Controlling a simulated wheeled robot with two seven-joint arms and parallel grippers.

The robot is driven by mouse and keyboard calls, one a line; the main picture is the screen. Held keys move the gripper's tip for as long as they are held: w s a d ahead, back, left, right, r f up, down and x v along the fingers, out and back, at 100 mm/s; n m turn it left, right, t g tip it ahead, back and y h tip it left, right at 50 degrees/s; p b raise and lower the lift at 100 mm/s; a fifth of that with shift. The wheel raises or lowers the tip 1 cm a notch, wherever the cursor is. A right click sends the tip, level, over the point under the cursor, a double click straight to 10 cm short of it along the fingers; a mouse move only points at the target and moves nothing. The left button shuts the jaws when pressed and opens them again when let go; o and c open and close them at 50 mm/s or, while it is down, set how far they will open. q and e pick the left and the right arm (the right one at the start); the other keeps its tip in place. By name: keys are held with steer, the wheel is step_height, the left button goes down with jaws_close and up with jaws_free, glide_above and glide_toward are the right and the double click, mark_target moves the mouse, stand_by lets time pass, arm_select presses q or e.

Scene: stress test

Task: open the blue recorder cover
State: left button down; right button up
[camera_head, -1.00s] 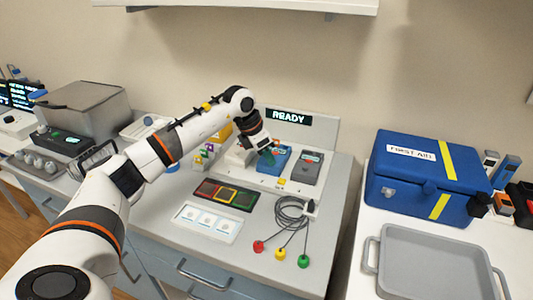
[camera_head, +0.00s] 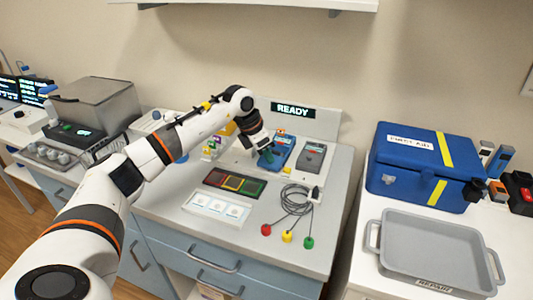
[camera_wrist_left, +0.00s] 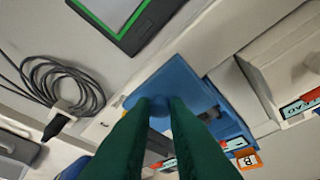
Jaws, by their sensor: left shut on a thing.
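The blue recorder (camera_head: 284,146) stands on the grey counter, left of a grey recorder (camera_head: 313,157). In the left wrist view its blue cover (camera_wrist_left: 180,80) lies under the fingertips. My left gripper (camera_head: 267,156) reaches down to the near left side of the blue recorder. Its green fingers (camera_wrist_left: 158,104) are shut on a small blue part of the cover, seen between the tips. The fingers hide much of the recorder's lower part. I cannot tell how far the cover is raised. My right gripper is not in view.
A coiled cable (camera_head: 292,203) with red, yellow and green ends lies in front. A dark panel with coloured frames (camera_head: 234,184) and a white three-pad tray (camera_head: 216,208) lie nearby. A blue first-aid box (camera_head: 424,170) and grey tray (camera_head: 440,235) stand right.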

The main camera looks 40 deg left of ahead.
arm_select(q)
steer(key=c, duration=1.4)
jaws_free()
steer(key=shift+a+r, duration=0.1)
steer(key=shift+r, duration=0.05)
steer(key=shift+s+a+r, duration=0.1)
steer(key=shift+r, duration=0.25)
steer(key=b+v, duration=0.1)
steer(key=v, duration=1)
steer(key=shift+s, duration=0.1)
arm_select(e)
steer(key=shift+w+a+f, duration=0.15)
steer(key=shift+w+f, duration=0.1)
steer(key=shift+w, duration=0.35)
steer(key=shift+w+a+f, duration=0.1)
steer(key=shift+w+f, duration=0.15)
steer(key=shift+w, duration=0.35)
